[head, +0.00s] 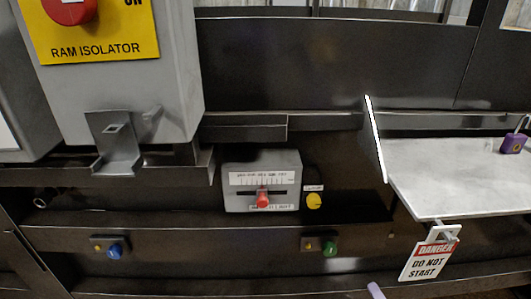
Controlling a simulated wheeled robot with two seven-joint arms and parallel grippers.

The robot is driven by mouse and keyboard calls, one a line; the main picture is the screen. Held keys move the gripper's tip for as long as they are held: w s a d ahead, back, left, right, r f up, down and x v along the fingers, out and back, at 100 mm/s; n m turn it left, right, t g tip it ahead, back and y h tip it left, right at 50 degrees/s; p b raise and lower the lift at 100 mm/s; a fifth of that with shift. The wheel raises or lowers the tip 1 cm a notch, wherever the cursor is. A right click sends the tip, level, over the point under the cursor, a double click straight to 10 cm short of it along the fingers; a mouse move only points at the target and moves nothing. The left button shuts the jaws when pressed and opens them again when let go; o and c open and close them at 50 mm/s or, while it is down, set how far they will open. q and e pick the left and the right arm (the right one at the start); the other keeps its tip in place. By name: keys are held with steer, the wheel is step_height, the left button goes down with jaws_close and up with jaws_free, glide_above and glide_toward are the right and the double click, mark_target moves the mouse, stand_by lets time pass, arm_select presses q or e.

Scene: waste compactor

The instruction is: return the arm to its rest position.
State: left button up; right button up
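Neither of my grippers shows in the head view, and no arm can be made out for certain. A small pale lilac rounded end (376,291) shows at the bottom edge; I cannot tell what it belongs to. The red ram isolator knob (70,10) sits on a yellow plate (120,42) at the upper left. A white "DANGER DO NOT START" tag (428,262) hangs at the front of the pale shelf (450,180). A purple padlock (514,142) stands on that shelf at the right.
A grey box with a red slider (263,200) stands at the centre, beside a yellow knob (314,201). Below are a blue knob (114,252) and a green knob (329,249). A grey bracket (117,143) juts out under the isolator. The shelf's middle is clear.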

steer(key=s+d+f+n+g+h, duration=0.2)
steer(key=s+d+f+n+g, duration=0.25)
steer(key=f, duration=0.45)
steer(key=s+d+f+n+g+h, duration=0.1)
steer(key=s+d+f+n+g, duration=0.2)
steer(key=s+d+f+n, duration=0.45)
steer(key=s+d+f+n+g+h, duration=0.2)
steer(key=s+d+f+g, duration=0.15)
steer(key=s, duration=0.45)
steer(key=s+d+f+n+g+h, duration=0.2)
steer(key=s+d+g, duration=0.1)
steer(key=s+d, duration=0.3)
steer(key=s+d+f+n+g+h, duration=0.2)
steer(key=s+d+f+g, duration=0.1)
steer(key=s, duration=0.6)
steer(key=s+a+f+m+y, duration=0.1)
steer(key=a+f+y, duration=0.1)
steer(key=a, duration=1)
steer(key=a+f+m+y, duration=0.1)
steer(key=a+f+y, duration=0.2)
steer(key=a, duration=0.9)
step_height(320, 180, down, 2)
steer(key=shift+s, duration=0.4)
